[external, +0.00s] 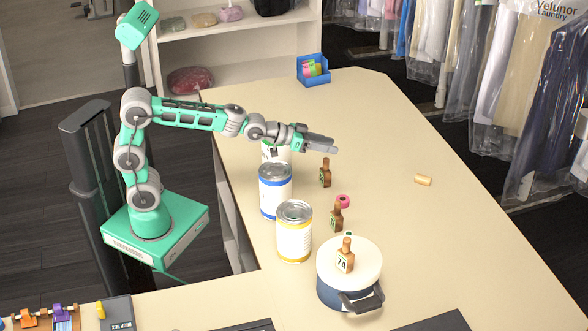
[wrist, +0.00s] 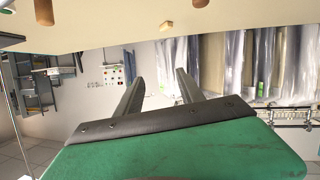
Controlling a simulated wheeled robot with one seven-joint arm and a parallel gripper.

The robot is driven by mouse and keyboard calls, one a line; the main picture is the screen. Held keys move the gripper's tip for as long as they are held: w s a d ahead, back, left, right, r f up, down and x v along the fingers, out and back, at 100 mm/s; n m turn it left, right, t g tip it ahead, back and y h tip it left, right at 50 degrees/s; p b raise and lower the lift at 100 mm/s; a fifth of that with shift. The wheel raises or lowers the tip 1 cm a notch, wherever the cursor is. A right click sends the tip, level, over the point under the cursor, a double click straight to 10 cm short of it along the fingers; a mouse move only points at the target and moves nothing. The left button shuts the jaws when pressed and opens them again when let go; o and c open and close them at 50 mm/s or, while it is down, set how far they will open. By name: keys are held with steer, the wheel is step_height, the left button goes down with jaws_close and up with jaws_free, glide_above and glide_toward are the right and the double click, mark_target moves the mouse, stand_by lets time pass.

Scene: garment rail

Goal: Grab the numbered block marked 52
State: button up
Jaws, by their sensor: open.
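Several brown, knob-topped numbered blocks stand on the counter. One (external: 325,174) is just below my gripper in the external view, a second (external: 336,217) is nearer the camera, and a third (external: 345,257), which seems to read 74, stands on a white-topped round pot. The numbers on the first two are too small to read, so I cannot tell which is 52. My gripper (external: 334,146) is open and empty, held level above the counter. In the wrist view the gripper (wrist: 160,80) has nothing between its fingers; a brown block (wrist: 43,10) shows at the top left.
Three cans, including a blue-banded one (external: 275,190) and a yellow-banded one (external: 294,232), stand left of the blocks. The pot (external: 340,288) is at the front. A pink roll (external: 343,201) sits near the second block.

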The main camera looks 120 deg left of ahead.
steer(key=g, duration=0.1)
glide_above(326, 170)
steer(key=a, duration=0.1)
steer(key=shift+m+y, duration=0.3)
steer(key=f, duration=0.7)
steer(key=shift+s+f, duration=0.2)
steer(key=shift+s, duration=0.1)
step_height(326, 170, down, 6)
steer(key=shift+w+f+p, duration=0.1)
steer(key=shift+f+p, duration=0.05)
steer(key=shift+p, duration=0.25)
steer(key=x, duration=0.2)
steer(key=shift+w+a, duration=0.25)
steer(key=shift+w, duration=0.1)
steer(key=shift+c, duration=0.2)
jaws_close()
